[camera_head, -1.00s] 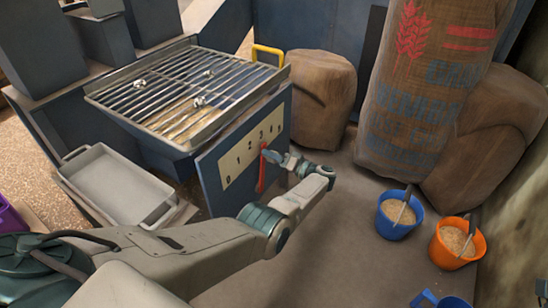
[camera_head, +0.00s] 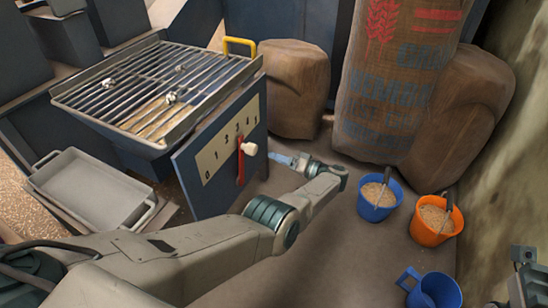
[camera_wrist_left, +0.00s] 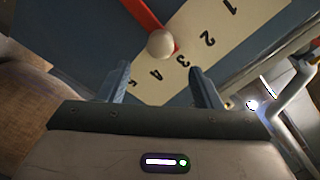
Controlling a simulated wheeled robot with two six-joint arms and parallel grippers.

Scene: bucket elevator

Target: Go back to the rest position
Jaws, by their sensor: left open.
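A red lever (camera_head: 240,165) with a pale round knob (camera_head: 250,149) stands on the front of a blue hopper, on a pale scale (camera_head: 220,150) numbered 0 to 5. Its tip points near the 3. The knob (camera_wrist_left: 160,44) also shows in the left wrist view, just beyond my left fingertips and apart from them. My left gripper (camera_head: 290,160) is to the right of the lever in the head view. Its two fingers (camera_wrist_left: 162,82) are spread, with nothing between them. A dark part at the lower right edge looks like my right arm; its fingers are out of view.
A grate (camera_head: 150,90) with a yellow handle (camera_head: 240,45) tops the hopper. A grey tray (camera_head: 90,188) lies at left. Sacks (camera_head: 400,90) stand behind. A blue bucket (camera_head: 378,205) and an orange bucket (camera_head: 432,230) hold grain and scoops.

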